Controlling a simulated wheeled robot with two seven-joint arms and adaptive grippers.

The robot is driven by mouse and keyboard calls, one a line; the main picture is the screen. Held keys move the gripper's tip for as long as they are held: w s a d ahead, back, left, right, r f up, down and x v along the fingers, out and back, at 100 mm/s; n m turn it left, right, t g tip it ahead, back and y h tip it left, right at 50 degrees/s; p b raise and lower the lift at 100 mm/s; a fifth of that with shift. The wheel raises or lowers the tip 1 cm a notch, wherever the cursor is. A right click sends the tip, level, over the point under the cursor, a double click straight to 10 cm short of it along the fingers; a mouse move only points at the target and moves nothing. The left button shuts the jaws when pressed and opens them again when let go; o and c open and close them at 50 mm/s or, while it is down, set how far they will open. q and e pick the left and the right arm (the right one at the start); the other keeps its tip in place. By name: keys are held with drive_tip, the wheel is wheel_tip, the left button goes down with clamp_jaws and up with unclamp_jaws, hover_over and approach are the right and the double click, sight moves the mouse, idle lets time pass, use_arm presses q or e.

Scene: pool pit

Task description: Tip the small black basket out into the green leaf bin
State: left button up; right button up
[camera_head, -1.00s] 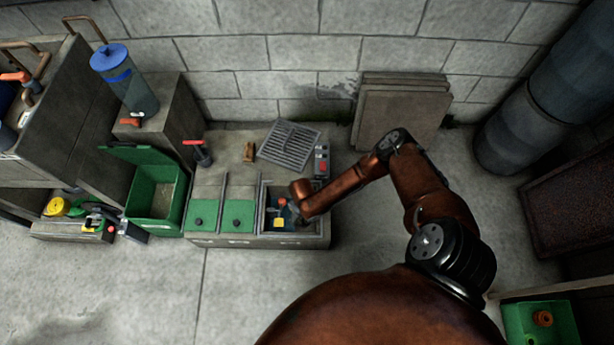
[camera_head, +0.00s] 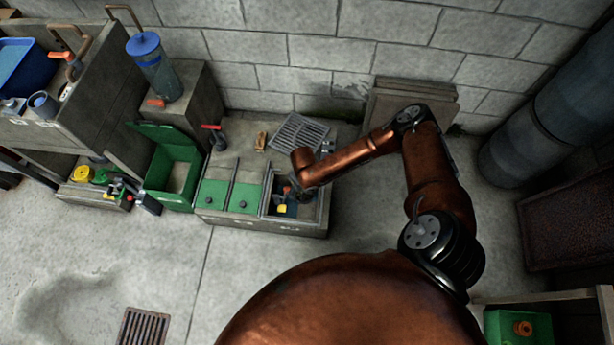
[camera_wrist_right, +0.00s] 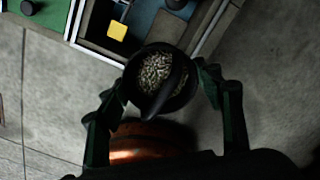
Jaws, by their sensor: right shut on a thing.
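The small black basket (camera_wrist_right: 187,92) is in the right wrist view, full of light brown and grey bits, with its dark handle across the top. My right gripper (camera_wrist_right: 162,85) has a finger on each side of it and is shut on it. In the head view my right gripper is mostly hidden beneath its copper-coloured wrist, over the open compartment (camera_head: 322,205); I cannot make out the basket there. The green leaf bin (camera_head: 163,198) stands left of the pit box with its lid (camera_head: 165,137) open. My left gripper is not in view.
Two green lids (camera_head: 245,197) cover the pit box's left compartments. A yellow item (camera_wrist_right: 117,30) lies in the open one. A grey grate (camera_head: 298,133) and a red-handled valve (camera_head: 213,130) are behind. A tool (camera_head: 125,190) lies left of the bin.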

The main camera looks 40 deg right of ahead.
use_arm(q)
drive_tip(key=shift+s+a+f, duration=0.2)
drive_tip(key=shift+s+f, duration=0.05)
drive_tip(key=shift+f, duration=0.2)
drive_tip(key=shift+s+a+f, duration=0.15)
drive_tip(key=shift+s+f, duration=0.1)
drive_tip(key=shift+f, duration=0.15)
use_arm(e)
drive_tip(key=shift+r, duration=0.85)
